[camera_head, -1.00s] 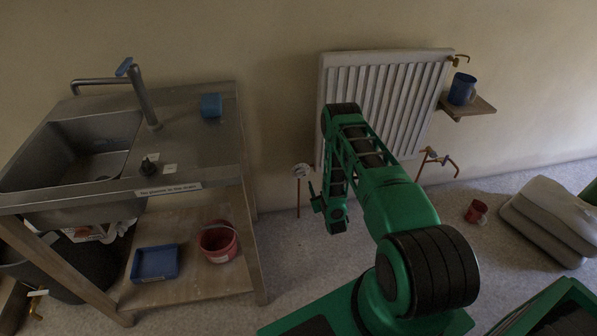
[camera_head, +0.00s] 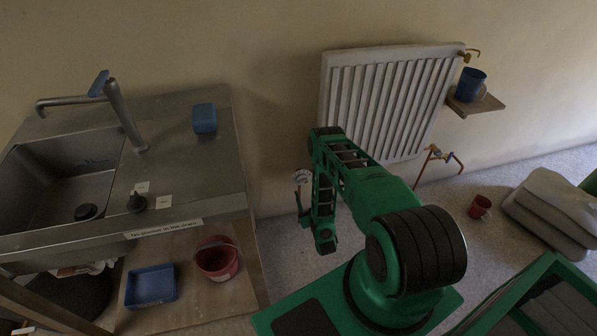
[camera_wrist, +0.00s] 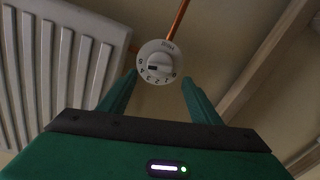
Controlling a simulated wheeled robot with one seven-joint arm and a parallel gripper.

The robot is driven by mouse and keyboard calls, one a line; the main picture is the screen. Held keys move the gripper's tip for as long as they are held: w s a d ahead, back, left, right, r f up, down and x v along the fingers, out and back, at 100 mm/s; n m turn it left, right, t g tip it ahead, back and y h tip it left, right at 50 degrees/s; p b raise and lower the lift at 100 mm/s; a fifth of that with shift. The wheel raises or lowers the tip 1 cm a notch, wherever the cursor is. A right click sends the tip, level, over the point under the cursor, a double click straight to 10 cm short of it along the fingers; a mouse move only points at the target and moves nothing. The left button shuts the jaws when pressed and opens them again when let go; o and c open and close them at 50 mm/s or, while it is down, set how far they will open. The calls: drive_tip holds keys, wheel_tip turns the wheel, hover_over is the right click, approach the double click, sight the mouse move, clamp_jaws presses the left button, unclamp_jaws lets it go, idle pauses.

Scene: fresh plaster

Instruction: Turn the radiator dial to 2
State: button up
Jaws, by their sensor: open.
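The radiator dial (camera_wrist: 158,62) is a round white knob with small dark markings around its face and a black bar-shaped mark. I cannot tell surely which number is set. In the head view the dial (camera_head: 301,177) shows at the lower left of the white radiator (camera_head: 340,110), partly behind my arm. My gripper (camera_wrist: 160,79) is open. In the wrist view its two green fingers point toward the dial, one on each lower side, with nothing held. I cannot tell whether they touch it. In the head view the gripper (camera_head: 304,208) is just below the dial.
A sink bench (camera_head: 190,160) stands on the left, with a blue tray (camera_head: 151,286) and red bucket (camera_head: 217,262) on its lower shelf. A wall shelf (camera_head: 478,104) holds a blue mug (camera_head: 470,84). A red cup (camera_head: 479,207) and grey sacks (camera_head: 550,220) are on the right.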

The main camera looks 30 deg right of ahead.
sight(302, 179)
drive_tip(key=x, duration=1.1)
drive_tip(key=shift+w+d, duration=0.1)
drive_tip(key=c, duration=1)
